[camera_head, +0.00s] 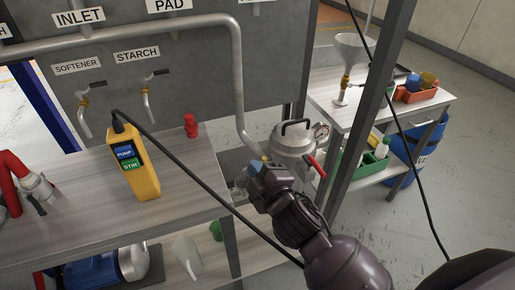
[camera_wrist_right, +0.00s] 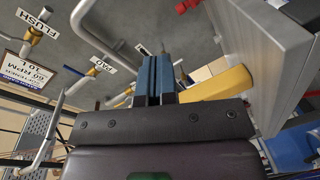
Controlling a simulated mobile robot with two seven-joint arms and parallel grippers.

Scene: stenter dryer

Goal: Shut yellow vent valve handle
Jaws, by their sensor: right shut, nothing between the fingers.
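My right gripper (camera_head: 256,168) reaches in from the lower right, beside the metal pot (camera_head: 294,139) and close to the bench's right edge. In the right wrist view its blue fingers (camera_wrist_right: 154,72) are together, with nothing between them. A yellow bar-like part (camera_wrist_right: 218,83), possibly the vent valve handle, shows just right of the fingers there; I cannot tell whether they touch. In the head view a small yellow piece (camera_head: 265,158) shows between the gripper and the pot. The gripper partly covers this area, so the handle's position is unclear. My left gripper is not in view.
A yellow PUMP/STIR pendant (camera_head: 135,165) stands on the bench (camera_head: 75,195), its black cable crossing towards my right arm. A red handle (camera_head: 316,166) sticks out right of the pot. A dark post (camera_head: 366,110) stands right of it. A grey pipe (camera_head: 238,80) descends behind the gripper.

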